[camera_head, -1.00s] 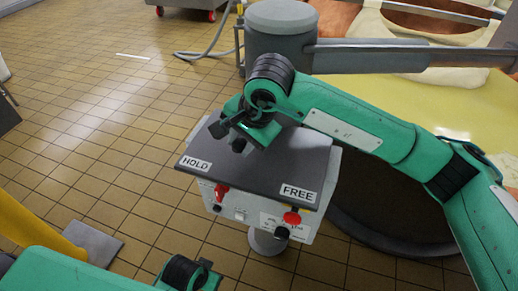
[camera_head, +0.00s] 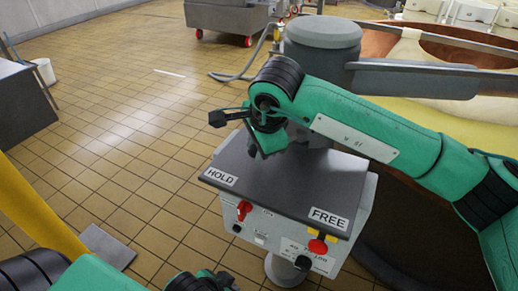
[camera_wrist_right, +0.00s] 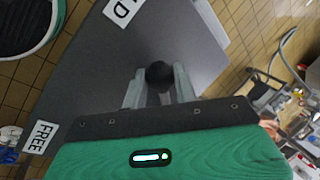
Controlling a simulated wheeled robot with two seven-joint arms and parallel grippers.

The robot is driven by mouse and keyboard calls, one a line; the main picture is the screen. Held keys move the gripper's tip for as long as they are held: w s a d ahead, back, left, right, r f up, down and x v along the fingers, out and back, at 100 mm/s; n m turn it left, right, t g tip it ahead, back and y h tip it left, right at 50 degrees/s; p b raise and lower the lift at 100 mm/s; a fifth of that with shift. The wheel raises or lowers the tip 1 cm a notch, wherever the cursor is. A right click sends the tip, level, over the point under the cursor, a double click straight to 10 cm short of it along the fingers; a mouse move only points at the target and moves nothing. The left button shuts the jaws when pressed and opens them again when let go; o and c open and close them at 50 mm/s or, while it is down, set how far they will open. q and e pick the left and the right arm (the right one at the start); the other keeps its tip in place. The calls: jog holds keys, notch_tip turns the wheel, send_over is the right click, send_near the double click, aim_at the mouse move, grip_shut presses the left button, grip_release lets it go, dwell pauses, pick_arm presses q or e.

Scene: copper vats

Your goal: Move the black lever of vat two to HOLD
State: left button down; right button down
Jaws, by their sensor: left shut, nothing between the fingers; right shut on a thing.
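The control box (camera_head: 270,225) has a dark grey top plate (camera_head: 290,185), marked HOLD (camera_head: 220,176) at its left front corner and FREE (camera_head: 328,219) at its right front corner. My right gripper (camera_head: 266,150) is over the back left part of the plate. In the right wrist view, the lever's round black knob (camera_wrist_right: 159,75) sits between the two fingers, which are shut on it. There it looks nearer to the HOLD label (camera_wrist_right: 122,10) than to FREE (camera_wrist_right: 40,135). My left gripper (camera_head: 203,281) is shut and empty at the bottom edge, partly out of view.
A red switch (camera_head: 243,209) and a red button (camera_head: 317,246) are on the box front. A grey post (camera_head: 322,50) with a horizontal arm stands behind. A copper vat (camera_head: 455,45) is at the upper right. The tiled floor on the left is mostly clear.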

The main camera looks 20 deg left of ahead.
jog(key=shift+w+r, duration=0.1)
jog(key=c, duration=1.1)
grip_release()
jog(key=shift+a, duration=0.1)
pick_arm(q)
jog(key=shift+s+a+r+g+y+p, duration=0.3)
jog(key=shift+s+a+g, duration=0.2)
jog(key=shift+a, duration=0.2)
pick_arm(e)
jog(key=v, duration=1.3)
jog(key=shift+r, duration=0.35)
pick_arm(q)
jog(key=shift+d+f, duration=0.1)
